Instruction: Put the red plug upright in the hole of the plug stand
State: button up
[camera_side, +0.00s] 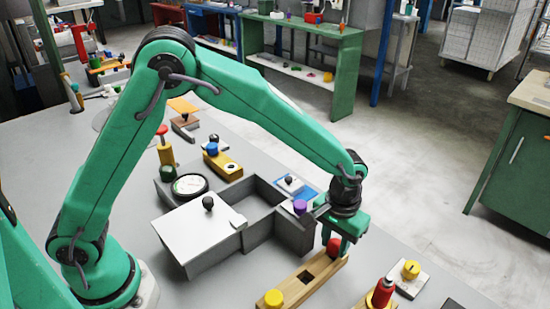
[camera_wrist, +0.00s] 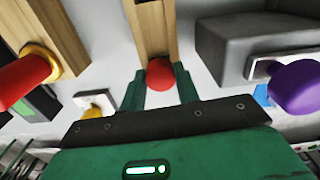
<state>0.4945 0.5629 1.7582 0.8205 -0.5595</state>
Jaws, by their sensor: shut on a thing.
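The red plug (camera_side: 334,246) has a rounded red top and shows at the right end of the wooden plug stand (camera_side: 322,268). My gripper (camera_side: 342,243) points down and is shut on the red plug. In the wrist view the plug's round red top (camera_wrist: 160,74) sits between the two green fingers, in front of the stand's wood (camera_wrist: 152,25). The plug's lower part is hidden, so I cannot tell whether it touches the stand.
A grey open box (camera_side: 275,222) with a white lid (camera_side: 196,230) lies left of my gripper. A purple knob (camera_side: 300,207) stands behind. A red handle (camera_side: 383,291) on a wooden block and a yellow knob on a plate (camera_side: 411,270) stand at the right.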

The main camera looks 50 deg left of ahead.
aim_at(334, 245)
jog(key=shift+f, duration=0.45)
jog(key=o, duration=1.1)
jog(key=shift+c, duration=0.2)
jog(key=shift+r, duration=0.15)
jog(key=shift+r, duration=3.8)
